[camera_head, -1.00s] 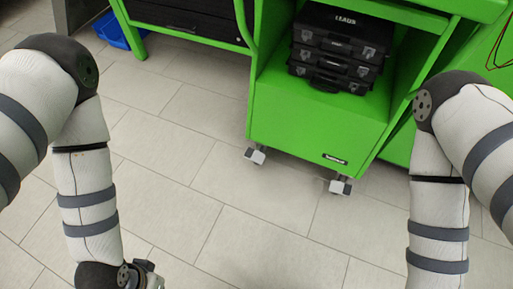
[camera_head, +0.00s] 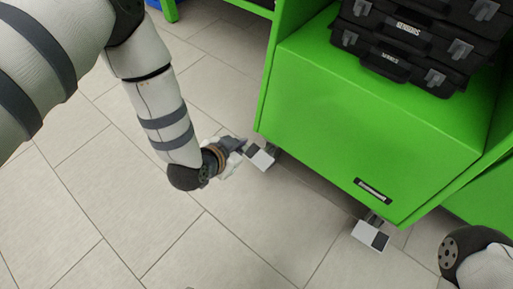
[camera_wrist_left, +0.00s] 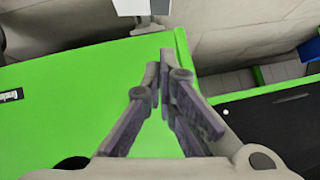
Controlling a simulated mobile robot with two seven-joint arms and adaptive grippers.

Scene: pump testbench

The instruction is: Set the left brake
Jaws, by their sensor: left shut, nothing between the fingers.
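The left caster (camera_head: 260,157) under the green cart (camera_head: 350,110) has a white and dark grey brake pedal. My left gripper (camera_head: 240,145) is shut and empty, low beside the pedal's left side. Its tips look very close to the pedal; I cannot tell whether they touch. In the left wrist view the shut fingers (camera_wrist_left: 165,65) point towards a white pedal (camera_wrist_left: 145,7) at the top edge, which is partly cut off. My right gripper is out of view.
The right caster (camera_head: 371,235) has a similar white and dark pedal. Black cases (camera_head: 420,40) stand on the cart's shelf. Part of my right arm shows at the bottom right. The tiled floor (camera_head: 160,235) in front is clear.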

